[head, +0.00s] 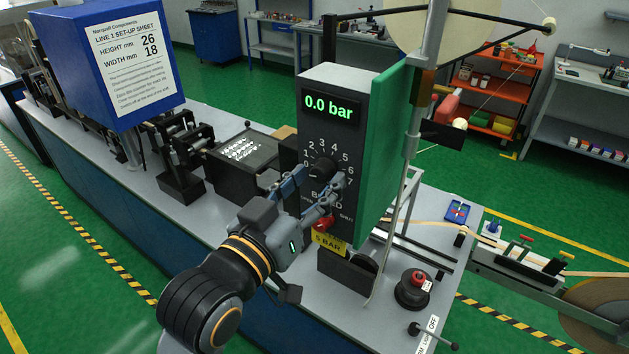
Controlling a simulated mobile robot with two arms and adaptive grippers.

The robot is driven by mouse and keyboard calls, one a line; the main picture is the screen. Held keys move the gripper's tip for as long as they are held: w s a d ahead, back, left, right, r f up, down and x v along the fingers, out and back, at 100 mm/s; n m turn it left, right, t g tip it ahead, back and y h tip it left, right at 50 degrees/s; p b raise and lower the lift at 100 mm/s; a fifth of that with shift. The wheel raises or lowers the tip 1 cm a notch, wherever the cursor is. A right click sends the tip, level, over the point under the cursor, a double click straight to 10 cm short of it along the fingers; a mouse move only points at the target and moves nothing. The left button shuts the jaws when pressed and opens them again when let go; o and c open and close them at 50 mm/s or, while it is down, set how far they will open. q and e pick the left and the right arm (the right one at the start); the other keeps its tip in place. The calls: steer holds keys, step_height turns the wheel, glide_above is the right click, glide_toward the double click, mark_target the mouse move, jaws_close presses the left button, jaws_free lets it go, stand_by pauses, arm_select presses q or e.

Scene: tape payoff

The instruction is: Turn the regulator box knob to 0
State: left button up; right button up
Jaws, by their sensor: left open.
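The regulator box (374,140) stands upright on the bench, grey in front with a green side. Its display (330,107) reads 0.0 bar. The dark round knob (322,168) is below the display, inside a ring of white numerals. My left gripper (313,184) is open in front of the box, its two fingers on either side of the knob's lower part. I cannot tell whether they touch it. The fingers cover part of the dial and the lettering, and the knob's pointer is not clear. My right gripper is not in view.
A red lever (323,222) and a yellow 5 BAR label (328,243) are low on the box, close to my left gripper. A metal post (421,90) stands to its right. A blue box with a setup sheet (129,48) is at left. A red-topped button (417,278) is at front right.

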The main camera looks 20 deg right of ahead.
arm_select(q)
steer(key=v, duration=0.7)
steer(key=shift+f, duration=0.1)
